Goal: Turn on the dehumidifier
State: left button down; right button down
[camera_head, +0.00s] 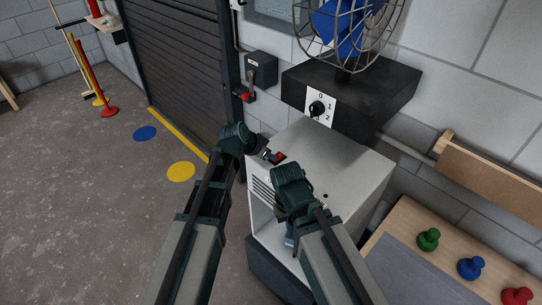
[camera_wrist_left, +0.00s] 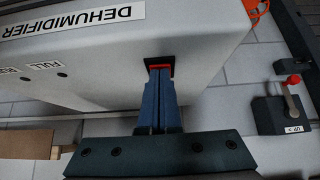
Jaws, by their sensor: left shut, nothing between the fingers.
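The dehumidifier (camera_head: 345,160) is a white box standing against the wall; in the left wrist view its labelled face (camera_wrist_left: 105,70) fills the upper left. A red rocker switch in a black frame (camera_head: 279,157) sits on its top near the left edge; the left wrist view shows it too (camera_wrist_left: 159,63). My left gripper (camera_head: 267,154) is shut and empty. Its blue fingertips (camera_wrist_left: 158,72) are right at the switch and overlap its lower part; I cannot tell whether they touch. My right gripper (camera_head: 289,238) is low before the dehumidifier's front, mostly hidden by its own arm.
A caged fan (camera_head: 350,30) on a black box with a 0-1-2 knob (camera_head: 317,108) stands behind. A red-handled lever box (camera_head: 261,70) is on the wall beside the shutter. A board with green (camera_head: 428,239), blue (camera_head: 470,267) and red knobs (camera_head: 516,297) lies at right.

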pick_arm(q)
jog(key=shift+f, duration=0.15)
jog(key=shift+r+p, duration=0.85)
jog(key=shift+p, duration=0.1)
jog(key=shift+r, duration=0.1)
jog(key=shift+r+p, duration=0.5)
jog(key=shift+p, duration=0.1)
jog(key=r+p, duration=0.3)
jog(key=shift+s+a+r, duration=0.1)
jog(key=shift+s+a, duration=0.05)
jog(key=shift+s, duration=0.05)
jog(key=s+a+r+p, duration=0.5)
jog(key=p, duration=0.1)
jog(key=shift+s+a+r, duration=0.3)
jog(key=shift+a+r, duration=0.05)
